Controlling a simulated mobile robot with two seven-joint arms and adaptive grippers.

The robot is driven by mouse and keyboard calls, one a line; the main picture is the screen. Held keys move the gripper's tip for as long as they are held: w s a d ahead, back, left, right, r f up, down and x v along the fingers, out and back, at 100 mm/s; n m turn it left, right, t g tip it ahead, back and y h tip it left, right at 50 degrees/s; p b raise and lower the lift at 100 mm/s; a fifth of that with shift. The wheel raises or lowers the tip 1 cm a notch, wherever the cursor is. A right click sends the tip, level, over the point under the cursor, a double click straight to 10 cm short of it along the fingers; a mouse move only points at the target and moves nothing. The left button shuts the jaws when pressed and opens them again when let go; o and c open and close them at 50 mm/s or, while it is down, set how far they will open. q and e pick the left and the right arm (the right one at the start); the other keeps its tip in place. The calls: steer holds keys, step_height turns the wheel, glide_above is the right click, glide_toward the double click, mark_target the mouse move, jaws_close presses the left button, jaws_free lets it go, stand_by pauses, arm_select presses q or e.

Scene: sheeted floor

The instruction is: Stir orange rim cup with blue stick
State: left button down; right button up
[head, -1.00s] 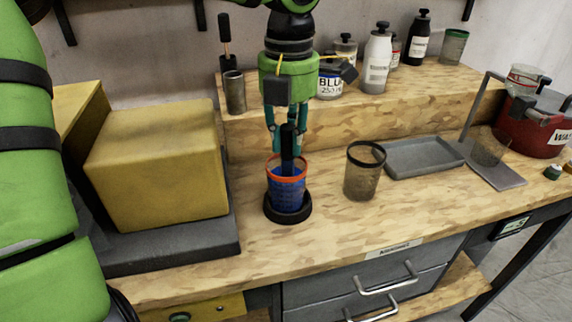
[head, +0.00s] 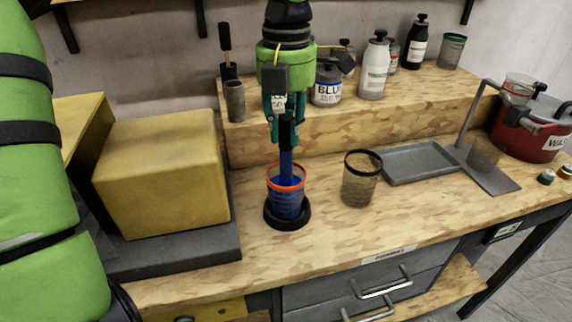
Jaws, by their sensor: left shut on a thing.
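The orange rim cup (head: 287,200) holds blue contents and stands upright on a round black base on the wooden bench. My left gripper (head: 284,136) is above the cup with its fingers pointing down. It is shut on the dark handle of the blue stick (head: 286,164). The stick is upright and its lower end is inside the cup, hidden by the cup wall and contents. My right gripper is not in view.
A black-rimmed cup (head: 360,181) stands just right of the orange one. A grey tray (head: 424,176) and a stand (head: 486,176) are farther right. A yellow block (head: 160,175) is at left. Bottles, including a white one (head: 374,70), line the raised shelf.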

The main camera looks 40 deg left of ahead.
arm_select(q)
steer(key=shift+r+p, duration=2.65)
steer(key=shift+r, duration=0.8)
